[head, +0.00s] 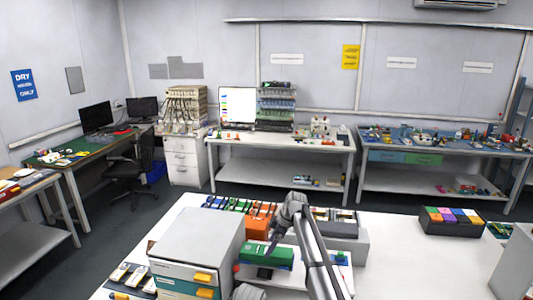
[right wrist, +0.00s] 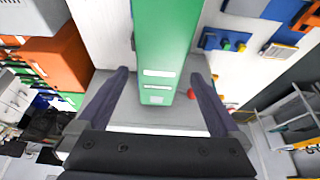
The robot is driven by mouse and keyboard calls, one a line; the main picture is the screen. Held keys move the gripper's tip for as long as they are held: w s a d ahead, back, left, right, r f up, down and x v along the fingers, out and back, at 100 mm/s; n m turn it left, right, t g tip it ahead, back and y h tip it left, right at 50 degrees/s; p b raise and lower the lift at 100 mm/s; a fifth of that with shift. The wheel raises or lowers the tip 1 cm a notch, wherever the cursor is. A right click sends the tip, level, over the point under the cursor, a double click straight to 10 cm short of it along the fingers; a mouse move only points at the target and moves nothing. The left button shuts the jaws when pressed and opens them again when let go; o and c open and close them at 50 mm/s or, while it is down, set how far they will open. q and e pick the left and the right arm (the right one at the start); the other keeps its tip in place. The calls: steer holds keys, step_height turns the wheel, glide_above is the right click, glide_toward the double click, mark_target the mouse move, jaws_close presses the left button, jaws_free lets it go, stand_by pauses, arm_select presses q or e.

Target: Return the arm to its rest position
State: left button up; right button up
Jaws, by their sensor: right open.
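My right arm (head: 318,262) reaches up from the bottom of the head view and bends over the white table. Its right gripper (head: 271,246) points down at a green block (head: 256,254). In the right wrist view, the two dark fingers of the right gripper (right wrist: 160,76) are spread apart. The long green block (right wrist: 166,45) with white labels shows between and beyond the fingertips, with a gap on each side. I cannot tell how far the tips are from it in depth. My left gripper is not in view.
An orange box (head: 261,222) stands behind the green block. A grey drawer cabinet (head: 197,245) with yellow handles stands left. A grey unit (head: 345,228) is close to the right of the arm. A dark tray (head: 449,222) of coloured cells lies farther right. White table between is clear.

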mark_target(266, 250)
steer(key=b+x, duration=0.4)
steer(key=x, duration=0.1)
steer(key=shift+f, duration=0.25)
steer(key=shift+r+p, duration=0.35)
steer(key=shift+r, duration=0.05)
